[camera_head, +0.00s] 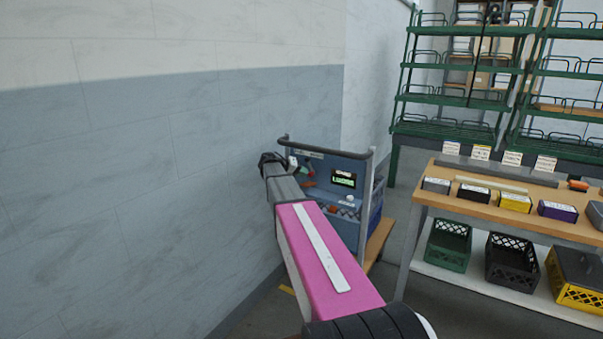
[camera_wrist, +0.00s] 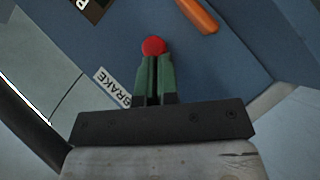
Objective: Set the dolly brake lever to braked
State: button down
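The blue-grey dolly (camera_head: 325,195) stands by the wall, with a dark display (camera_head: 343,179) whose green text is too small to read surely. In the wrist view, a red ball knob (camera_wrist: 153,45) shows right at the tips of my gripper (camera_wrist: 155,62). A white label (camera_wrist: 113,87) reading BRAKE lies left of the fingers. The green fingers are close together with only a narrow dark slit between them. The knob is wider than that slit and appears at or just beyond the tips, not between them. The lever's shaft is hidden. In the head view my gripper (camera_head: 273,160) is at the panel's left side.
An orange handle (camera_wrist: 197,15) is on the panel, right of the knob. A dark handrail (camera_head: 330,151) rises over the dolly. The wall (camera_head: 150,180) is close on the left. A wooden bench (camera_head: 500,190) with small boxes and crates below stands right; green racks (camera_head: 450,130) stand behind.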

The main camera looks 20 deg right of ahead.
jog(key=shift+d+f, duration=0.15)
jog(key=shift+w+a, duration=0.35)
jog(key=shift+w, duration=0.2)
jog(key=w+v, duration=0.1)
jog(key=v, duration=1)
jog(key=s+a+f+n+y, duration=0.1)
jog(key=s+a+f+y, duration=0.3)
jog(key=s+f, duration=0.5)
jog(key=s+a+f+n+y, duration=0.2)
jog(key=s+a+f+y, duration=0.3)
jog(key=s+f, duration=0.4)
jog(key=s+a+f+n+g+y, duration=0.1)
jog(key=s+a+f+y, duration=0.3)
jog(key=s+f, duration=0.6)
jog(key=s+n, duration=0.1)
jog(key=s, duration=0.5)
jog(key=shift+s+a, duration=0.25)
jog(key=shift+f, duration=0.1)
